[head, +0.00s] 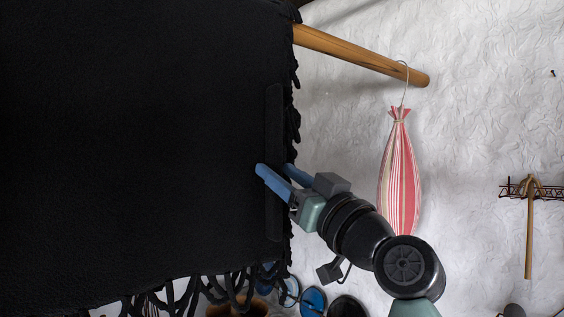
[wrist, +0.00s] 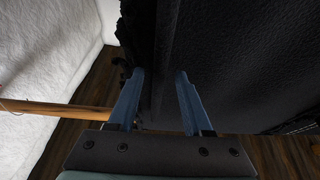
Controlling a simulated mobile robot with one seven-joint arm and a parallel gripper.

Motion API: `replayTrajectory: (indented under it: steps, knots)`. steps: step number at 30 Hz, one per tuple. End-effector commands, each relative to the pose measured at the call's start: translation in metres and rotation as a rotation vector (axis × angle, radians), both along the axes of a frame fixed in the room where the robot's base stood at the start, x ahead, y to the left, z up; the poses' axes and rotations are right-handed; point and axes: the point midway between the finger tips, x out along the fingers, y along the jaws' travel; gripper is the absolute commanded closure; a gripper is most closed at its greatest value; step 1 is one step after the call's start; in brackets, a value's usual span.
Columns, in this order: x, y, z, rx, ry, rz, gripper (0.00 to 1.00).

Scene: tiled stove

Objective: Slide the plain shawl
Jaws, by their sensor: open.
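The plain shawl (head: 140,140) is a large black cloth with a fringed right side and lower edge, filling the left of the head view. A dark upright strip (head: 274,115) runs along its right edge. In the wrist view the shawl (wrist: 245,65) fills the right side. My gripper (head: 273,168) is at the shawl's right edge, with its blue fingers apart. In the wrist view my gripper (wrist: 160,72) has a dark ridge of the strip between its fingers. I cannot tell whether either finger touches it.
A wooden pole (head: 365,55) sticks out to the right from behind the shawl's top, with a red-striped bag (head: 400,170) hanging from it. A rack (head: 534,188) with a stick is on the white wall. Blue round items (head: 313,300) are below the fringe.

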Motion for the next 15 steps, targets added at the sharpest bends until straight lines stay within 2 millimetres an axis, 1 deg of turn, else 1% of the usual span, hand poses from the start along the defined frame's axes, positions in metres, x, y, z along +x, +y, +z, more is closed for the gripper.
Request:
replayTrajectory:
  steps: [8,9,11,15]
  knots:
    - [0.0019,0.0012,0.0003,0.000,0.000,-0.001,0.50]
    - [0.0019,0.0011,0.0003,0.000,0.000,-0.001,0.52]
    - [0.0018,0.0011,0.0002,0.000,0.000,-0.001,0.63]
    - [0.0017,0.0010,0.0002,0.000,0.000,-0.001,0.88]
